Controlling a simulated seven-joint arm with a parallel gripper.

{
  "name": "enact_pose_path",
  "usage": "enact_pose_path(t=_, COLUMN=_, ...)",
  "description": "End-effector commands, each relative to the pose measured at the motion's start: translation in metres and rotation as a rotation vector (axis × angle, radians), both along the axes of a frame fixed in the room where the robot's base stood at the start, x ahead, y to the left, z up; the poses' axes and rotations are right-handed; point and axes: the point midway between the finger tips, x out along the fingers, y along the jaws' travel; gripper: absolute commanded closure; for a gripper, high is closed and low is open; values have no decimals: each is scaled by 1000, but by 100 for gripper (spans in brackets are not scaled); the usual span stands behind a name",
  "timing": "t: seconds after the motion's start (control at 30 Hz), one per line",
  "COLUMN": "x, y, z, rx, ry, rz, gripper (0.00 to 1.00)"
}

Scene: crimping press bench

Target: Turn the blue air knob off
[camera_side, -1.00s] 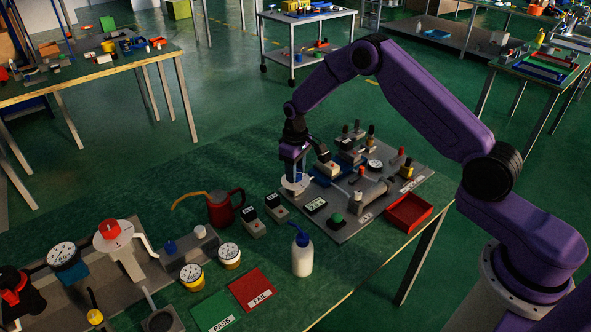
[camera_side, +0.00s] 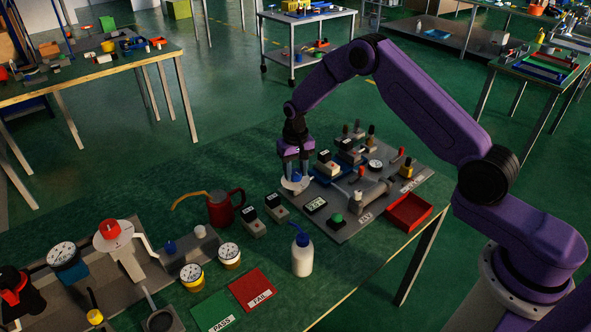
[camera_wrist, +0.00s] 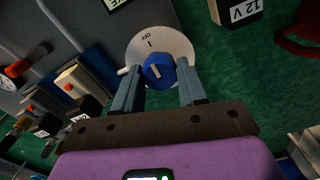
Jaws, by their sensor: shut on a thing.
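The blue air knob (camera_wrist: 158,72) sits on a round white dial (camera_wrist: 150,36) marked "OFF" and "I" in the wrist view. A pale line on the knob's face lies tilted, not in line with the "I" mark beside it. My gripper (camera_wrist: 160,78) is shut on the knob, with one finger on each side. In the side view my gripper (camera_side: 296,172) points down over the white dial (camera_side: 295,186) at the left edge of the grey press board (camera_side: 345,228). The knob shows as a little blue between the fingers there.
Several switches, valves and a gauge (camera_side: 375,165) crowd the board to the right. A red tray (camera_side: 408,212) stands at its front right corner.

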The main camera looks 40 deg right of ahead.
Motion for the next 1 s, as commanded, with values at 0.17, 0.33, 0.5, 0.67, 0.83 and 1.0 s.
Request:
enact_pose_path(t=0.17, x=0, y=0, z=1, rx=0, ry=0, rz=-11, gripper=89)
enact_pose_path(t=0.33, x=0, y=0, z=1, rx=1, ry=0, rz=-11, gripper=89)
enact_pose_path(t=0.5, x=0, y=0, z=1, rx=1, ry=0, rz=-11, gripper=33)
enact_pose_path(t=0.67, x=0, y=0, z=0, rx=1, ry=0, rz=-9, gripper=33)
enact_pose_path(t=0.83, x=0, y=0, z=2, rx=1, ry=-1, rz=-8, gripper=33)
enact_pose_path(t=1.0, x=1, y=0, z=18, rx=1, ry=-4, rz=-8, gripper=33)
